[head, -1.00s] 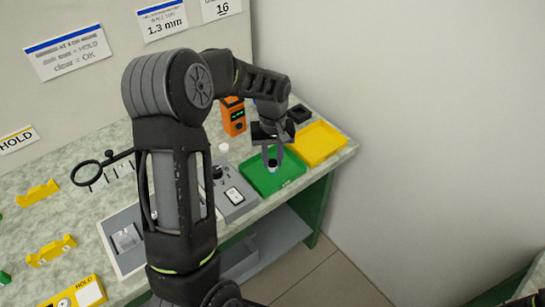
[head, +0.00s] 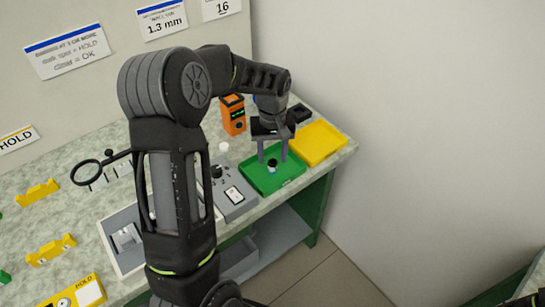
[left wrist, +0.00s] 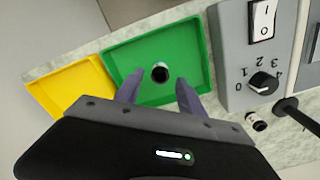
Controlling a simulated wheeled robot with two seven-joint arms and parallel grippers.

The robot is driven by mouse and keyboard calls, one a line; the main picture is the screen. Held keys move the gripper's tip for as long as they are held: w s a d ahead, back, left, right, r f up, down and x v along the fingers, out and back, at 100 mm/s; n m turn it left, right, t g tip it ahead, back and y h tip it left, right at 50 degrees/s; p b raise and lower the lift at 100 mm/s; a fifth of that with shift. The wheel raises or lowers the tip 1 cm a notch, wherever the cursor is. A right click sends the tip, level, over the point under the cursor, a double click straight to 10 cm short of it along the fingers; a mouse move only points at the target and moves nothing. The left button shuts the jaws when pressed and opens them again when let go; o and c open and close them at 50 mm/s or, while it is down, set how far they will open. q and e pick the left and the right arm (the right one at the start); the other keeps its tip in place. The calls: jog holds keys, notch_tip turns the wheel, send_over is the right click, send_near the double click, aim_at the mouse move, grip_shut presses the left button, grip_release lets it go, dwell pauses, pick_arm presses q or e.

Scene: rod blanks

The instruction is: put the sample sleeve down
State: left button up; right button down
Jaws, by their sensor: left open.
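The sample sleeve (head: 272,164), small and short with a dark opening and a pale lower part, stands in the green tray (head: 292,184). In the left wrist view the sleeve (left wrist: 160,73) shows end-on as a dark round hole with a thin rim, near the middle of the green tray (left wrist: 190,48). It looks upright. My left gripper (head: 272,154) is open above the tray, its two fingers apart on either side of the sleeve. My right gripper is not in view.
A yellow tray (head: 318,143) adjoins the green one on the right. A grey box with a dial and a switch (head: 234,194) stands close on its left. An orange device (head: 233,115) is behind. The bench edge runs just in front of the trays.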

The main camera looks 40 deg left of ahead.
pick_arm(q)
notch_tip(320, 180, up, 11)
jog(key=shift+b, duration=0.3)
